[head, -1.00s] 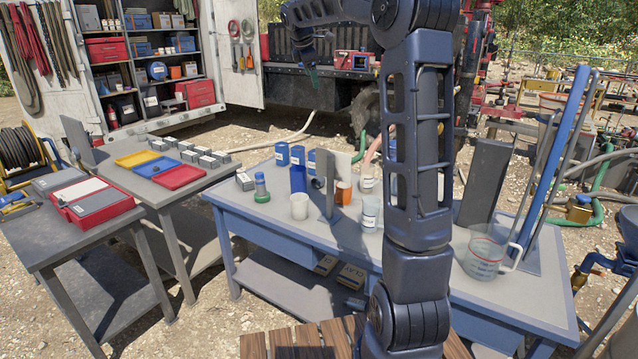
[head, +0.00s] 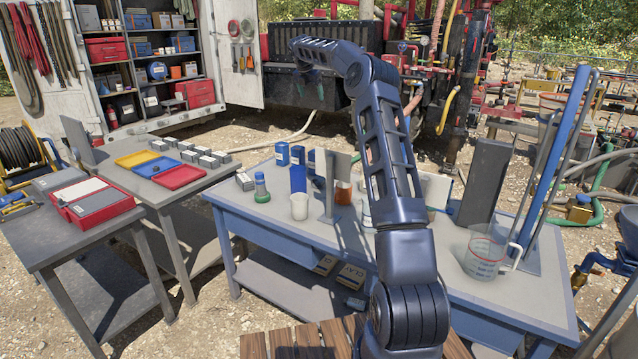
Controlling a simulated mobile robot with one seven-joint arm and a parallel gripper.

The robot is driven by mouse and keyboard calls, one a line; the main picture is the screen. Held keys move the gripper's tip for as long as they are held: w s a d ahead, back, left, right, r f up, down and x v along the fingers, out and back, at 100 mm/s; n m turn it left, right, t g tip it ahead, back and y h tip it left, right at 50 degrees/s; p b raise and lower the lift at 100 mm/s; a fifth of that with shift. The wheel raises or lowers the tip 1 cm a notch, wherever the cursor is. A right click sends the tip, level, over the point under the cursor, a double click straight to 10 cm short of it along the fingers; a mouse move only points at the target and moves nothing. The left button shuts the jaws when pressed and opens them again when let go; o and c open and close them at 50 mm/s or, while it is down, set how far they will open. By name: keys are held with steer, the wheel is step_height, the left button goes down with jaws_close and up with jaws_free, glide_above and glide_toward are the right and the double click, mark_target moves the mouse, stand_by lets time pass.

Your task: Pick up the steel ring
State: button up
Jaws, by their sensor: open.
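I cannot make out the steel ring for sure. A small dark round shape (head: 318,183) shows at the left of a grey upright plate (head: 340,172) on the blue workbench (head: 262,222), too small to identify. My gripper (head: 318,84) is raised at the end of my arm, pointing down in front of the dark truck bed, well above the workbench. It is open, and I see nothing held in it. My arm hides part of the middle of the workbench.
A white beaker (head: 299,206), a green-based bottle (head: 261,188) and blue containers (head: 298,178) crowd the workbench near the plate. A clear jug (head: 484,252) and tall blue tube (head: 556,150) stand at right. Coloured trays (head: 179,177) lie on the left table.

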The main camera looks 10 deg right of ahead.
step_height(320, 180, down, 3)
steer(key=w+d+n, duration=0.1)
steer(key=w+d, duration=0.1)
steer(key=w, duration=0.1)
glide_toward(318, 177)
steer(key=shift+w+x, duration=0.15)
steer(key=shift+x, duration=2.65)
steer(key=shift+w+x, duration=0.15)
steer(key=shift+x, duration=2.7)
steer(key=shift+d+r, duration=0.1)
steer(key=shift+r, duration=0.05)
steer(key=c, duration=1.3)
steer(key=shift+r, duration=0.15)
